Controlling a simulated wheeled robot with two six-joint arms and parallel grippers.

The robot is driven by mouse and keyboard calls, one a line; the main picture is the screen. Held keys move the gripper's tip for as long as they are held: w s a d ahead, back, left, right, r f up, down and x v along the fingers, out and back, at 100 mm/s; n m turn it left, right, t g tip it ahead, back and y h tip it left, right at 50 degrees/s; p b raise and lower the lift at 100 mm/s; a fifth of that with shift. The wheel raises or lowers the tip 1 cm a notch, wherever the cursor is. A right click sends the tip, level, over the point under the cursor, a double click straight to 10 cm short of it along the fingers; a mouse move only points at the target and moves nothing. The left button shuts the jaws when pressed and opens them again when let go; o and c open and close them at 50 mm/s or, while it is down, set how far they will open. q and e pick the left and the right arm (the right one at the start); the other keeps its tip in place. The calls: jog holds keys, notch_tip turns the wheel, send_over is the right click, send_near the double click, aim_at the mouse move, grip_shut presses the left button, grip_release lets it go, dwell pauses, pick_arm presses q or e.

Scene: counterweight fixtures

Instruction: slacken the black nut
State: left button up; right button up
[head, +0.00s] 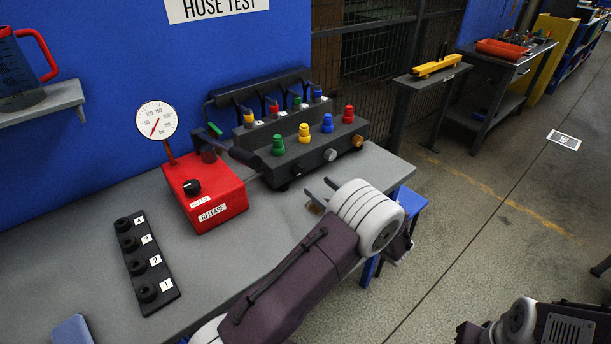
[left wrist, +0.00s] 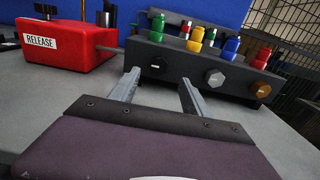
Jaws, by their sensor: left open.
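The black nut (left wrist: 154,65) sits on the front face of a dark manifold block (head: 310,150). In the left wrist view it lies between and just beyond my fingertips, dark against dark, so its outline is hard to read. In the head view it is hard to make out. A silver hex nut (left wrist: 214,77) and a brass nut (left wrist: 263,90) are to its right on the same face. My left gripper (head: 318,190) is open and empty in front of the block, with a gap to the nut; its fingers also show in the left wrist view (left wrist: 160,82). My right gripper is not in view.
A red pump box (head: 222,208) labelled RELEASE, with a gauge (head: 157,121), stands left of the block. A black numbered rack (head: 146,262) lies on the grey bench (head: 95,250). Green, yellow, blue and red couplings top the block. Bench in front of the block is clear.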

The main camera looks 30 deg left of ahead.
aim_at(301, 172)
pick_arm(q)
jog(key=x, duration=0.7)
jog(key=shift+s+a, duration=0.1)
jog(key=shift+s, duration=0.05)
jog(key=shift+w+a, duration=0.35)
jog(key=shift+a, duration=0.15)
grip_shut()
jog(key=shift+f, duration=0.1)
